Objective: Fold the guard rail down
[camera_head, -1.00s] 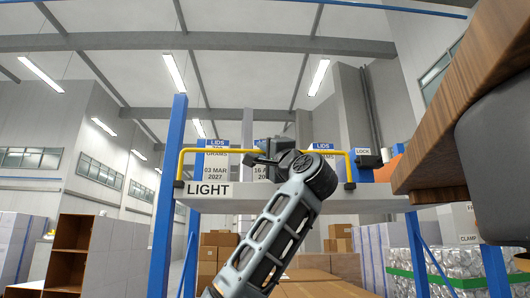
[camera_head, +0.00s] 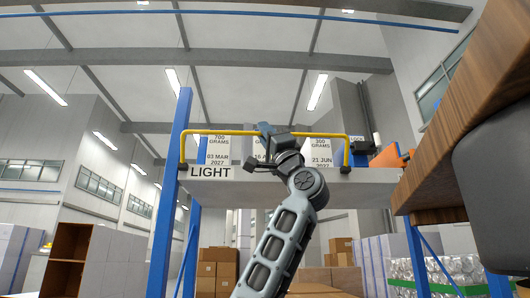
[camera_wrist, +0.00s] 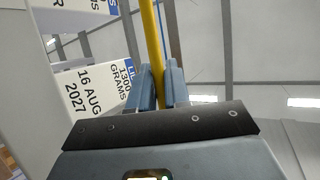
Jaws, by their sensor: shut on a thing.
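The yellow guard rail (camera_head: 225,132) stands upright along the front edge of the shelf marked LIGHT. Its top bar runs level in the head view, with a bent-down end at each side. My gripper (camera_head: 268,131) is at the middle of the top bar. In the wrist view the rail (camera_wrist: 151,35) passes between the two blue-grey fingers of my gripper (camera_wrist: 160,88), which are shut on it. The gripper body hides part of the rail.
White boxes with LIDS labels (camera_head: 217,150) stand behind the rail on the shelf (camera_head: 250,185). Blue posts (camera_head: 168,200) hold the shelf. A wooden board edge (camera_head: 460,110) and a dark rounded block fill the right side close by. An orange item (camera_head: 390,156) is at the shelf's right.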

